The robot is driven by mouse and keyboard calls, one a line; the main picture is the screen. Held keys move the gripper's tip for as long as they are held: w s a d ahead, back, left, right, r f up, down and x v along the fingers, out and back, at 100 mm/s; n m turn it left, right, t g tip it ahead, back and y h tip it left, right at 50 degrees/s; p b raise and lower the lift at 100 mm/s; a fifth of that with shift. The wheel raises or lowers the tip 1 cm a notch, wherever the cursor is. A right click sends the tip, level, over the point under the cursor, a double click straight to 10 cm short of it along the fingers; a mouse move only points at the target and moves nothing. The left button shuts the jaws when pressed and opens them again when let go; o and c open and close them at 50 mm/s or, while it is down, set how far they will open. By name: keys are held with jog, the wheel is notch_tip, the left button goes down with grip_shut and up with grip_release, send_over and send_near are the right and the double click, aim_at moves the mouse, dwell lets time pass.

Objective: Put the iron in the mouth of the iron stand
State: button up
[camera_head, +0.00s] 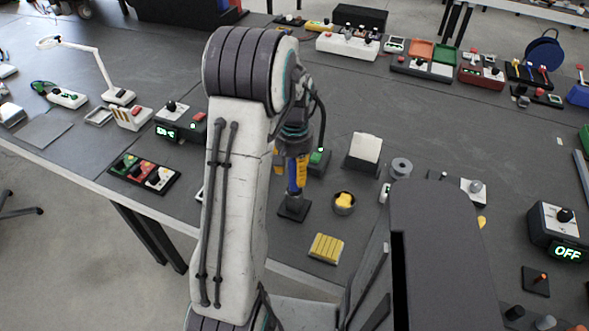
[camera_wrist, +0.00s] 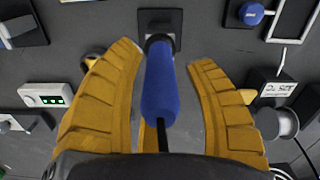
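The iron has a blue handle (camera_wrist: 161,85) with a black cable or rod at its near end in the wrist view. In the head view its blue handle (camera_head: 293,190) shows below the yellow fingers, upright or nearly so. My gripper (camera_wrist: 168,80) has its yellow fingers apart on both sides of the handle, with visible gaps; a third yellow part shows behind it. My gripper is also seen in the head view (camera_head: 296,168), partly behind my arm. A black square base (camera_head: 293,209), likely the iron stand, is below the iron; whether the iron sits in its mouth is unclear.
A round tin with yellow filling (camera_head: 344,204) and a yellow ribbed block (camera_head: 326,248) are close by on the right. A white-topped block (camera_head: 364,150) and a grey spool (camera_head: 400,168) stand behind. A black switch panel (camera_head: 145,173) lies left.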

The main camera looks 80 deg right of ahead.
jog(key=shift+r, duration=0.1)
notch_tip(320, 180, up, 12)
jog(key=shift+f, duration=0.1)
dwell(0.7)
dwell(0.3)
notch_tip(320, 180, up, 10)
jog(key=p, duration=0.9)
jog(key=shift+d, duration=0.15)
dwell(0.6)
